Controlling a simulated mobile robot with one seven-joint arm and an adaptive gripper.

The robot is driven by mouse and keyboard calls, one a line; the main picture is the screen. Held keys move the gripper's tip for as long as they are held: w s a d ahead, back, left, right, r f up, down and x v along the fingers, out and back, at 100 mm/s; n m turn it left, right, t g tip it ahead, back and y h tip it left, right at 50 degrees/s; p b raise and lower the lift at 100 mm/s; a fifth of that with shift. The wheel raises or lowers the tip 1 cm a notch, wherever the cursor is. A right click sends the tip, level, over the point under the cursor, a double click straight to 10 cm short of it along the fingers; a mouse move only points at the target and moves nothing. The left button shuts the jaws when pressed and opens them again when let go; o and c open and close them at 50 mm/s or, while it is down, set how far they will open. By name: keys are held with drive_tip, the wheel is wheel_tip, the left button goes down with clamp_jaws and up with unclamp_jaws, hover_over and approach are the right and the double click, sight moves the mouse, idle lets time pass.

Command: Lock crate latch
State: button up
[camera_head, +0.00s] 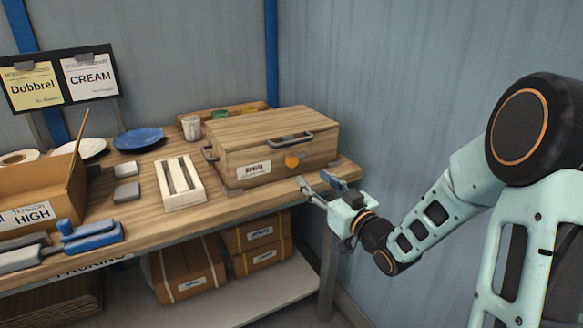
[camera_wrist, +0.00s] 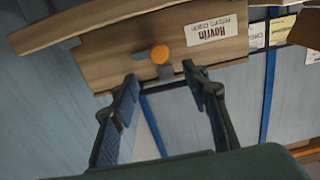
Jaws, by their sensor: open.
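A closed wooden crate (camera_head: 250,148) stands at the right end of the workbench. Its front carries a white label and a round orange latch knob (camera_head: 292,161). A grey handle sits above the knob near the lid's front edge. In the wrist view, the crate front (camera_wrist: 115,68) appears at the top with the orange knob (camera_wrist: 160,54) on a grey mount. My gripper (camera_head: 318,183) is open and empty, at the bench's right front edge, below and right of the knob. In the wrist view, my gripper's fingers (camera_wrist: 165,88) point toward the knob, apart from it.
A white slotted rack (camera_head: 180,182) stands left of the crate. Plates, a cup (camera_head: 191,127), grey blocks and a cardboard box (camera_head: 45,195) occupy the bench. Cardboard boxes (camera_head: 187,268) sit on the lower shelf. A wall (camera_head: 400,80) rises behind and right of the bench.

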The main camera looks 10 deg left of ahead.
sight(294, 162)
drive_tip(key=x, duration=1)
drive_tip(key=shift+w+a+b, duration=0.25)
drive_tip(key=shift+b, duration=0.05)
drive_tip(key=shift+c, duration=0.6)
drive_tip(key=c, duration=1)
